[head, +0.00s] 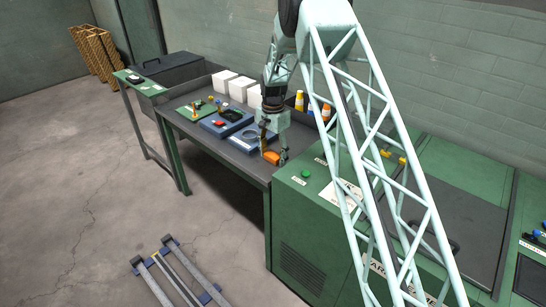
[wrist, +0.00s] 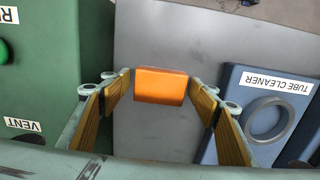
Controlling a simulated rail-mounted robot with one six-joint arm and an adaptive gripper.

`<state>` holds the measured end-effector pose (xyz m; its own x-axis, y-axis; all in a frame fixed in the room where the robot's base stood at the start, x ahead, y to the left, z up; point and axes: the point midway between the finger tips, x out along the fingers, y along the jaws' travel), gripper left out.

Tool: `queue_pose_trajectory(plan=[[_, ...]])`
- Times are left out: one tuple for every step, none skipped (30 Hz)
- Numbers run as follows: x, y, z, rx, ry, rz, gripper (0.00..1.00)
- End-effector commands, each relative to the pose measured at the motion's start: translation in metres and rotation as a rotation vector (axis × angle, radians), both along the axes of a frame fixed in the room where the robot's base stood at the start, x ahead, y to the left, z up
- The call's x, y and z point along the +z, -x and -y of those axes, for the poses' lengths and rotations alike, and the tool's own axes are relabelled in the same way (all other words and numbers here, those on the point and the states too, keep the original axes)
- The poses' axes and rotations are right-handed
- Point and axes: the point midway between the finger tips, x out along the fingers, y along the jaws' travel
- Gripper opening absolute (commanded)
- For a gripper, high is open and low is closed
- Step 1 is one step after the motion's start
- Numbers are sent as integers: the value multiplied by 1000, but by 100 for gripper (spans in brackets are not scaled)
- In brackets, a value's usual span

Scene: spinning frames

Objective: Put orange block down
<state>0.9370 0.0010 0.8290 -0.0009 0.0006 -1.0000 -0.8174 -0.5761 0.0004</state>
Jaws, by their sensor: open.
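The orange block (head: 271,157) rests on the dark grey bench top, near its right front corner beside the green cabinet. In the wrist view the orange block (wrist: 161,86) lies between and just ahead of my fingers, with a narrow gap visible at the sides. My gripper (head: 272,150) is low over the block, fingers pointing down. In the wrist view my gripper (wrist: 161,100) shows its tan finger pads spread apart on both sides of the block.
A blue tube cleaner unit (wrist: 262,115) with a round ring stands right of the block in the wrist view. A green cabinet (wrist: 60,70) with a green button is on the left. White boxes (head: 238,88) and bottles stand at the bench's back. Bare bench lies around the block.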

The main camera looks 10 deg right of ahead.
Motion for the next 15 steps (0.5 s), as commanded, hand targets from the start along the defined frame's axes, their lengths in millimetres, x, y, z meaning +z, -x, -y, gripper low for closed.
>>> queue_pose_trajectory(plan=[[2,0,0,0,0,0,56],[3,0,0,0,0,0,56],[4,0,0,0,-1,1,56],[6,0,0,0,-1,1,56],[8,0,0,0,-1,1,56],[10,0,0,0,-1,1,56],[13,0,0,0,-1,1,56],[16,0,0,0,-1,1,56],[20,-1,0,0,0,1,56],[23,-1,0,0,0,1,56],[27,-1,0,0,0,2,56],[32,-1,0,0,0,2,56],[36,-1,0,0,0,2,56],[40,-1,0,0,0,2,56],[45,-1,0,0,0,1,56]])
